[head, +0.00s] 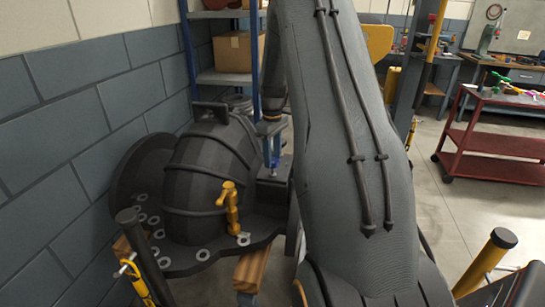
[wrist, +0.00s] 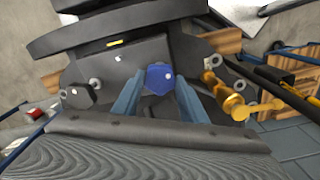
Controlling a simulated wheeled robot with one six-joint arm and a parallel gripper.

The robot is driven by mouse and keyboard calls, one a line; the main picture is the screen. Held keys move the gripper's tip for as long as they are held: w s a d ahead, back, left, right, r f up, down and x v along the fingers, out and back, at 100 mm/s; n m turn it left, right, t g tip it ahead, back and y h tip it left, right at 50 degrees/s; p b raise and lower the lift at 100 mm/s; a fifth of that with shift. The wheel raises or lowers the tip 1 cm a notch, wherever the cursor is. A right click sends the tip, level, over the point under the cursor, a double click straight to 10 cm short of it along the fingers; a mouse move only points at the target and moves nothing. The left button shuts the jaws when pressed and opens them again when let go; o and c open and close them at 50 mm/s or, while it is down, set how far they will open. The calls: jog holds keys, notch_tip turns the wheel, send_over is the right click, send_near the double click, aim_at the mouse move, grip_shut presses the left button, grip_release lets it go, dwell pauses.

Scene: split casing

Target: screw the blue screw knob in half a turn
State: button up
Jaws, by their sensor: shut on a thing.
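The blue screw knob (wrist: 159,78) sits on the dark grey casing (wrist: 120,66) in the middle of the wrist view. My gripper (wrist: 158,86) has its two blue-grey fingers on either side of the knob and is shut on it. In the head view my gripper (head: 271,150) points down at the right side of the domed casing (head: 205,165). The knob is largely hidden there by the fingers. How far the knob is screwed in cannot be told.
A yellow fitting (head: 230,205) stands on the casing's flange close to my gripper; it also shows in the wrist view (wrist: 225,95). A black knob (wrist: 80,96) is on the other side. A block wall (head: 60,150) bounds the left. A red cart (head: 490,145) stands far right.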

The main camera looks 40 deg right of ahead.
aim_at(273, 160)
jog(key=m, duration=0.5)
jog(key=shift+m, duration=0.3)
jog(key=m, duration=0.4)
jog(key=shift+b, duration=0.3)
jog(key=m, duration=0.5)
jog(key=shift+m, duration=0.4)
jog(key=m+b, duration=0.1)
jog(key=m, duration=0.3)
jog(key=shift+m, duration=0.4)
jog(key=shift+r, duration=0.1)
jog(key=o, duration=1.1)
jog(key=shift+c, duration=0.2)
jog(key=shift+r+b, duration=0.9)
jog(key=shift+r, duration=2.95)
